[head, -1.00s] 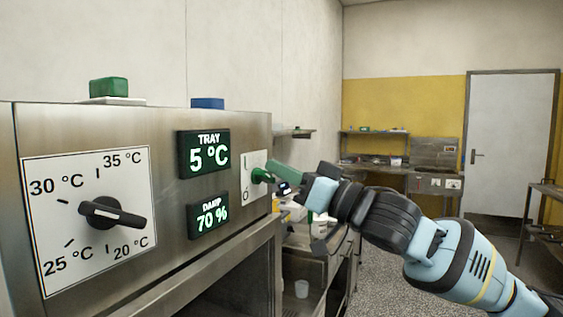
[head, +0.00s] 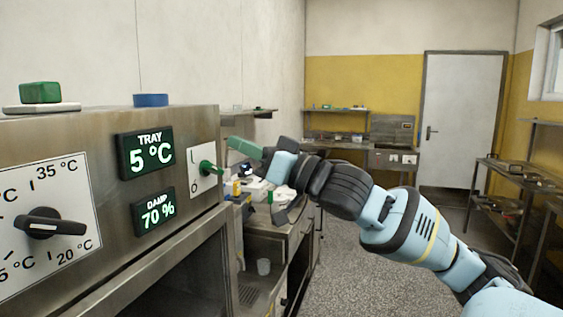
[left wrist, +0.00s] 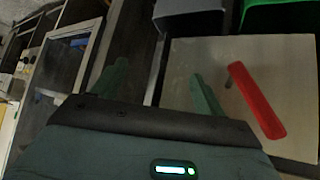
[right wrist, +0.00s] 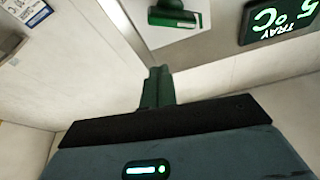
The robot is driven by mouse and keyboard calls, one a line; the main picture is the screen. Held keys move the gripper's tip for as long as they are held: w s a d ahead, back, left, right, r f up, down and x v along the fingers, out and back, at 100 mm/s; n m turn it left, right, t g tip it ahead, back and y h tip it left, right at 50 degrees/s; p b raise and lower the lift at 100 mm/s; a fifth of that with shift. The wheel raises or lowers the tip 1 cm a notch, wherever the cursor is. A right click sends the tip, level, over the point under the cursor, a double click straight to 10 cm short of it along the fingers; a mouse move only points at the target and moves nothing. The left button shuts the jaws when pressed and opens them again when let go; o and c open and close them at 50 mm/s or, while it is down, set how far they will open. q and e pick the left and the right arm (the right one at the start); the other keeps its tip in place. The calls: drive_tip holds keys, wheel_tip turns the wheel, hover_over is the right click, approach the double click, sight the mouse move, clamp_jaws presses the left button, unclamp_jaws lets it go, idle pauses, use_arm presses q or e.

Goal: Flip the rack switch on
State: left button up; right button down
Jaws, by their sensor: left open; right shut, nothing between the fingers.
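The rack switch is a green lever (head: 208,168) on a white plate (head: 203,149) marked I above and O below, at the right end of the steel cabinet front. The lever sticks out from the plate, its tip slightly downward; I cannot tell its setting for sure. It also shows at the top of the right wrist view (right wrist: 176,14). My right gripper (head: 231,141) is shut and empty. Its green fingers are to the right of and slightly above the lever, seemingly apart from it. My left gripper (left wrist: 157,86) is open and empty, out of the head view.
The cabinet carries a black dial (head: 48,223), a TRAY display (head: 147,153) and a DAMP display (head: 154,211). A red bar (left wrist: 257,100) shows near my left gripper. Open floor lies to the right.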

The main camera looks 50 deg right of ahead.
use_arm(q)
drive_tip(key=shift+t, duration=0.5)
drive_tip(key=shift+w+a+r+p, duration=0.15)
drive_tip(key=shift+w+r+p, duration=1.05)
drive_tip(key=shift+w+r, duration=0.55)
use_arm(e)
drive_tip(key=v, duration=0.7)
drive_tip(key=shift+s+a, duration=0.2)
drive_tip(key=shift+s, duration=0.2)
